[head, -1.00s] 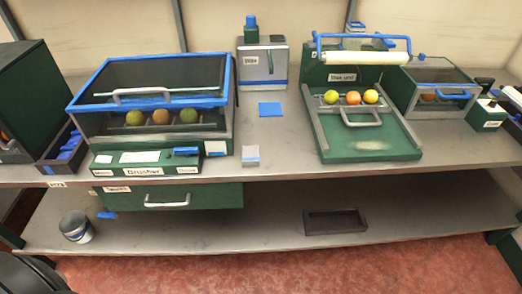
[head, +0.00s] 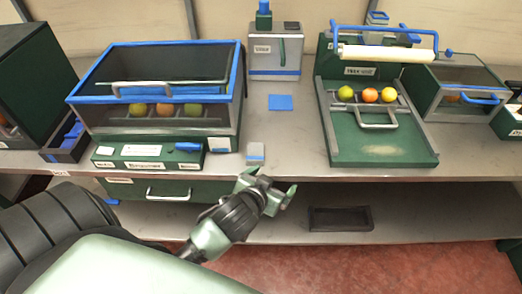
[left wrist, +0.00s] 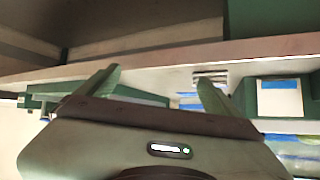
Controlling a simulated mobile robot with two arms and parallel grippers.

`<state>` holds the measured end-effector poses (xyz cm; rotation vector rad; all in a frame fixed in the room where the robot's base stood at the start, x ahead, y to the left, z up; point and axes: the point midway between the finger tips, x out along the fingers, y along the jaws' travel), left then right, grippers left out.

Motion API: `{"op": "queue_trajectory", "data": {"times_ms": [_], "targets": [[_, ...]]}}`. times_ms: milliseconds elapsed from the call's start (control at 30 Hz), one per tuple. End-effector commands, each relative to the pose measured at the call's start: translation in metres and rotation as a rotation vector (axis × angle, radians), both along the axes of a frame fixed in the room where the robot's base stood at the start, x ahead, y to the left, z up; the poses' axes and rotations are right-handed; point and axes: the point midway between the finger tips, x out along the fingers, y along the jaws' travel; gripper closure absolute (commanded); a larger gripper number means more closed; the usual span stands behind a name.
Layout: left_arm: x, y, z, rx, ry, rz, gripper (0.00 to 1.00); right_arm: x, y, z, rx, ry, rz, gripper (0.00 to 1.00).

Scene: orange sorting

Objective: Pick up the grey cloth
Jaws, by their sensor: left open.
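A small, flat, light grey piece that looks like the grey cloth (head: 255,151) lies at the front edge of the worktop, right of the brusher box, with a bluish strip along its near side. My left gripper (head: 268,184) is open and empty, just in front of the worktop edge, below and slightly right of the grey piece, apart from it. In the left wrist view my two fingers (left wrist: 158,88) stand spread with nothing between them. I cannot surely pick out the cloth in that view. My right gripper is not in view.
A blue square (head: 280,102) lies farther back on the worktop (head: 290,140). The blue-framed brusher box (head: 160,128) stands left, the green tray with fruit (head: 380,150) right. The lower shelf holds a dark tray (head: 341,219). The worktop's front edge is close to my gripper.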

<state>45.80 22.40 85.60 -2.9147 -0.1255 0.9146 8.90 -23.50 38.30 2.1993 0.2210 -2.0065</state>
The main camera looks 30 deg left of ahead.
Motion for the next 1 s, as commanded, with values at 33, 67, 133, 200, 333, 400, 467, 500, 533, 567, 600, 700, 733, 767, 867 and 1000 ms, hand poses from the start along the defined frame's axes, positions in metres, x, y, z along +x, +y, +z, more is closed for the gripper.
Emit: {"op": "queue_trajectory", "data": {"times_ms": [33,67,133,200,333,400,467,500,533,567,600,700,733,767,867,1000], "targets": [[0.017,-0.002,0.015,-0.001,-0.076,-0.006,0.05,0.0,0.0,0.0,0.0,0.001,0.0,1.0],[0.026,-0.003,0.025,-0.004,-0.124,-0.011,0.05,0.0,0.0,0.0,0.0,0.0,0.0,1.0],[0.048,-0.009,0.051,-0.014,-0.244,-0.031,0.05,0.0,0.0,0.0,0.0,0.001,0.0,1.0],[0.068,-0.019,0.081,-0.028,-0.373,-0.071,0.05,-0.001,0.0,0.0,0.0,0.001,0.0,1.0],[0.1,-0.052,0.148,-0.068,-0.643,-0.22,0.05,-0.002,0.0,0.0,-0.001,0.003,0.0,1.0],[0.108,-0.08,0.185,-0.095,-0.78,-0.359,0.05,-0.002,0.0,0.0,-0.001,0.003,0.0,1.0],[0.108,-0.108,0.209,-0.117,-0.867,-0.504,0.05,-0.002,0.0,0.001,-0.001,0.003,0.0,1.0],[0.105,-0.127,0.22,-0.128,-0.906,-0.609,0.05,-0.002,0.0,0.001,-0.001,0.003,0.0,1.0],[0.102,-0.14,0.226,-0.134,-0.925,-0.691,0.05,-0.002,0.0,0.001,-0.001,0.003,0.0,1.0],[0.098,-0.153,0.229,-0.138,-0.934,-0.775,0.05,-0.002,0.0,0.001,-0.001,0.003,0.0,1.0],[0.093,-0.168,0.23,-0.139,-0.93,-0.888,0.05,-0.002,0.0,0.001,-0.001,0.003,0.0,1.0],[0.077,-0.197,0.215,-0.122,-0.837,-1.164,0.05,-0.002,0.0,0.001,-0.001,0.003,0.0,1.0],[0.073,-0.201,0.206,-0.108,-0.789,-1.237,0.05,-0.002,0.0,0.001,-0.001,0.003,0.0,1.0],[0.07,-0.204,0.196,-0.095,-0.729,-1.306,0.05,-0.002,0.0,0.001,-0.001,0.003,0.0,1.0],[0.063,-0.195,0.154,-0.023,-0.47,-1.485,0.05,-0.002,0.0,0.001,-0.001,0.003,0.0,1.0],[0.068,-0.134,0.096,0.116,-0.001,-1.547,0.05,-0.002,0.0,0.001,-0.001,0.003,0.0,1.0]]}}
